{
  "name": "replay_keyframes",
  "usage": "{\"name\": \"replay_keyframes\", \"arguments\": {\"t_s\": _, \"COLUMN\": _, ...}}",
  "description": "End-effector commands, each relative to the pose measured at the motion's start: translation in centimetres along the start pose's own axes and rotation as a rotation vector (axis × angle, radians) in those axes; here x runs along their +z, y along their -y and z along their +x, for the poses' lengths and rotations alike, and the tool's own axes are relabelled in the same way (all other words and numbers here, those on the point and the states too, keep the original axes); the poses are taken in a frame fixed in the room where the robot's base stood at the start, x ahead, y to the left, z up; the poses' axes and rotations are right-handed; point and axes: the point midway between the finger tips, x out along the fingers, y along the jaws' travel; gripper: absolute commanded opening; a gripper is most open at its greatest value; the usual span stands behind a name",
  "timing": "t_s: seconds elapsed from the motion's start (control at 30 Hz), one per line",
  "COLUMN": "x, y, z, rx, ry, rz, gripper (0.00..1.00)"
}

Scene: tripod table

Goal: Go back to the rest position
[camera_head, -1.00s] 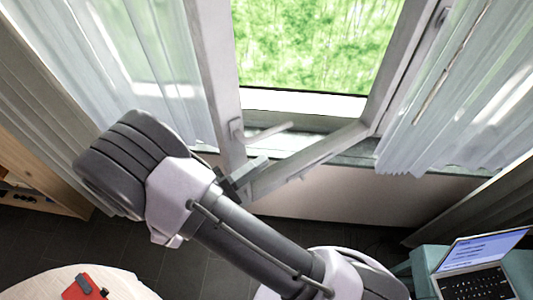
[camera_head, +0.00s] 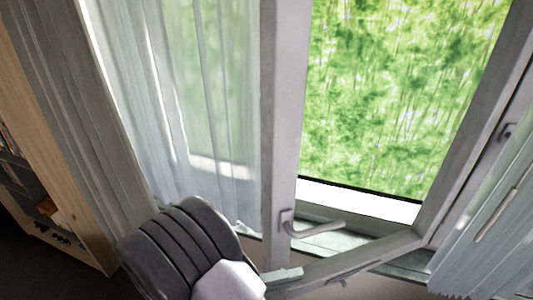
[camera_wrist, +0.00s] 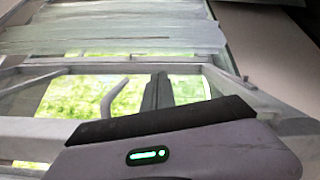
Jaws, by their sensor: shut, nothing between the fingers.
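My gripper (camera_wrist: 157,92) shows in the wrist view as two dark fingers close together, shut and empty. Its grey body with a green light fills the bottom of that view. The fingers point toward the bright window, beside a curved bar that looks like the window handle (camera_wrist: 112,98); I cannot tell the gap between them. In the head view, my grey and white arm is at the bottom left, and the gripper's fingers cannot be made out clearly. The window handle (camera_head: 312,228) is on the frame post at the centre of the head view.
The window sash (camera_head: 350,262) stands open at an angle, its lower rail near my arm. Sheer curtains hang at the left (camera_head: 215,110) and right (camera_head: 490,230). A wooden shelf (camera_head: 60,150) stands at the far left. Green foliage shows outside.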

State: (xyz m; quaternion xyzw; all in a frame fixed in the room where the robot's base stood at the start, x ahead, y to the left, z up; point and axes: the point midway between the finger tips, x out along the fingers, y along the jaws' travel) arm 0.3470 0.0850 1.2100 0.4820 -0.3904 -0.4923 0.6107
Motion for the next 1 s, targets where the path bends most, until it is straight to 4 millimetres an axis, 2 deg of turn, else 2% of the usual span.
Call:
{"name": "replay_keyframes", "arguments": {"t_s": 0.03, "x": 0.9, "y": 1.4, "z": 2.2, "rx": -0.144, "ry": 0.084, "rz": -0.007, "gripper": 0.00}}
{"name": "replay_keyframes", "arguments": {"t_s": 0.1, "x": 3.6, "y": 3.0, "z": 5.0, "rx": -0.416, "ry": 0.192, "rz": -0.014, "gripper": 0.00}}
{"name": "replay_keyframes", "arguments": {"t_s": 0.17, "x": 6.0, "y": 4.9, "z": 6.2, "rx": -0.663, "ry": 0.251, "rz": 0.016, "gripper": 0.00}}
{"name": "replay_keyframes", "arguments": {"t_s": 0.23, "x": 8.2, "y": 7.3, "z": 6.2, "rx": -0.947, "ry": 0.271, "rz": 0.102, "gripper": 0.00}}
{"name": "replay_keyframes", "arguments": {"t_s": 0.3, "x": 9.4, "y": 9.3, "z": 5.3, "rx": -1.210, "ry": 0.242, "rz": 0.245, "gripper": 0.00}}
{"name": "replay_keyframes", "arguments": {"t_s": 0.43, "x": 9.2, "y": 10.7, "z": 3.1, "rx": -1.557, "ry": 0.092, "rz": 0.601, "gripper": 0.00}}
{"name": "replay_keyframes", "arguments": {"t_s": 0.5, "x": 8.7, "y": 10.2, "z": 2.5, "rx": -1.651, "ry": 0.000, "rz": 0.782, "gripper": 0.00}}
{"name": "replay_keyframes", "arguments": {"t_s": 0.63, "x": 8.2, "y": 8.8, "z": 2.3, "rx": -1.717, "ry": -0.117, "rz": 0.998, "gripper": 0.00}}
{"name": "replay_keyframes", "arguments": {"t_s": 0.8, "x": 8.1, "y": 8.0, "z": 2.2, "rx": -1.729, "ry": -0.148, "rz": 1.050, "gripper": 0.00}}
{"name": "replay_keyframes", "arguments": {"t_s": 1.0, "x": 8.1, "y": 7.9, "z": 2.2, "rx": -1.729, "ry": -0.146, "rz": 1.047, "gripper": 0.00}}
